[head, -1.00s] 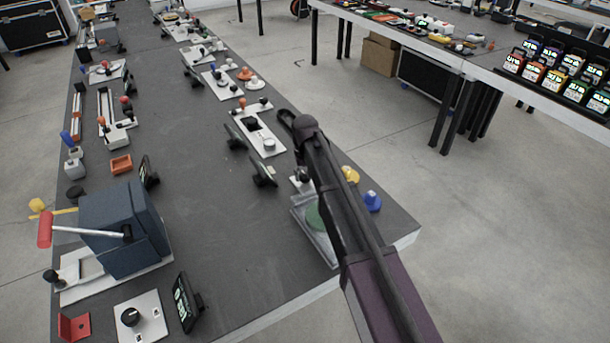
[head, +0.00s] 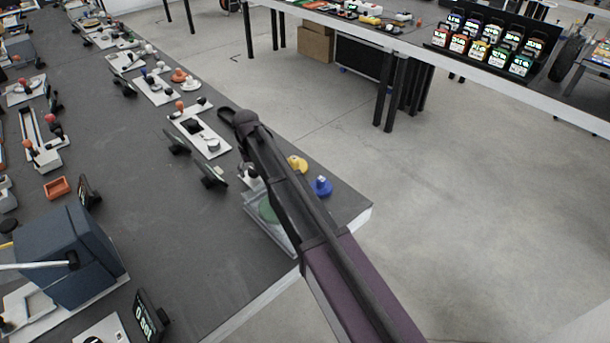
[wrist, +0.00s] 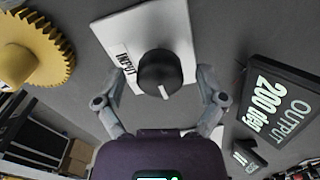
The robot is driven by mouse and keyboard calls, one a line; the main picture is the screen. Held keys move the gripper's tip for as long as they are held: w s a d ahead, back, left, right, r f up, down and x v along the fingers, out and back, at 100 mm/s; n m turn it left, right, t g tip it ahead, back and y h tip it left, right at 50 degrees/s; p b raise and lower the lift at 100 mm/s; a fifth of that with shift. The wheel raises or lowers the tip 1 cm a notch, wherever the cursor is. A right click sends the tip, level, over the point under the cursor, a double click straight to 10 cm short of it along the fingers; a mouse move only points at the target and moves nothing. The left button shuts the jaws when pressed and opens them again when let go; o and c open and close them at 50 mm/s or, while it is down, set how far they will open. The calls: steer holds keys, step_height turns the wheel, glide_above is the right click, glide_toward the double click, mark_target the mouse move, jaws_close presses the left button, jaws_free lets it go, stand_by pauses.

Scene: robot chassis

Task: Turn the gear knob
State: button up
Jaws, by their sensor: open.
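In the wrist view, a round black knob (wrist: 160,73) with a pale pointer mark stands on a white plate (wrist: 143,32) labelled INPUT. My gripper (wrist: 162,88) is open and empty, with one finger on each side of the knob and visible gaps between. A yellow gear (wrist: 35,55) lies to the left, and a black display (wrist: 275,103) reading OUTPUT 200 deg is to the right. In the head view, my dark arm crosses the table's near right corner and hides the knob and most of my gripper.
Yellow (head: 297,163) and blue (head: 321,186) pieces sit right of my arm near the table edge. A clear-walled item with a green part (head: 268,210) is partly behind the arm. Small black displays (head: 212,176) stand left of it. Bare table lies further left.

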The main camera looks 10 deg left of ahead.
mark_target(253, 169)
steer(key=shift+m, duration=0.5)
steer(key=m, duration=0.4)
steer(key=shift+m, duration=0.4)
step_height(253, 169, up, 14)
steer(key=p, duration=1.4)
steer(key=shift+m, duration=0.4)
steer(key=s+d+f+b, duration=0.2)
steer(key=d+f+b, duration=0.1)
steer(key=d, duration=0.7)
steer(key=s+d+f+b, duration=0.3)
steer(key=d, duration=0.8)
steer(key=s+d+f+b, duration=0.3)
steer(key=d, duration=0.7)
steer(key=shift+d+f, duration=0.15)
steer(key=shift+d, duration=0.2)
steer(key=s+d+r+p, duration=0.4)
steer(key=s+d, duration=0.5)
steer(key=d, duration=0.2)
steer(key=shift+d+r, duration=0.25)
steer(key=shift+d, duration=0.15)
